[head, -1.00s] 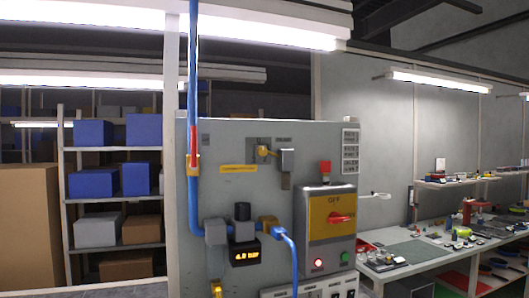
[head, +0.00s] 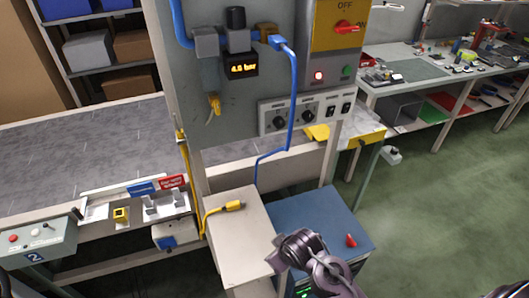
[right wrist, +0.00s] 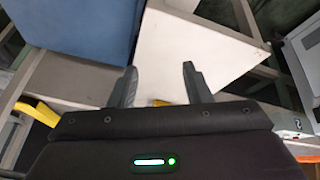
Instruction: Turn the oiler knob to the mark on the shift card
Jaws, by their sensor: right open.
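Two dark round knobs, a left one (head: 279,122) and a right one (head: 309,116), sit on a pale strip low on the grey panel (head: 235,125). Their labels are too small to read, so I cannot tell which is the oiler knob. I cannot make out a shift card in the current views. One of my arms shows at the bottom of the head view, in front of the cabinets. In the right wrist view my right gripper (right wrist: 158,68) is open, its two fingers apart with nothing held between them. My left gripper is not in view.
Rocker switches (head: 338,109) sit right of the knobs. A blue hose (head: 292,95) hangs before the panel. A yellow plug (head: 235,205) lies on the white cabinet (head: 235,248); a red object (head: 351,240) lies on the blue cabinet (head: 320,213). Green floor (head: 430,200) is open at right.

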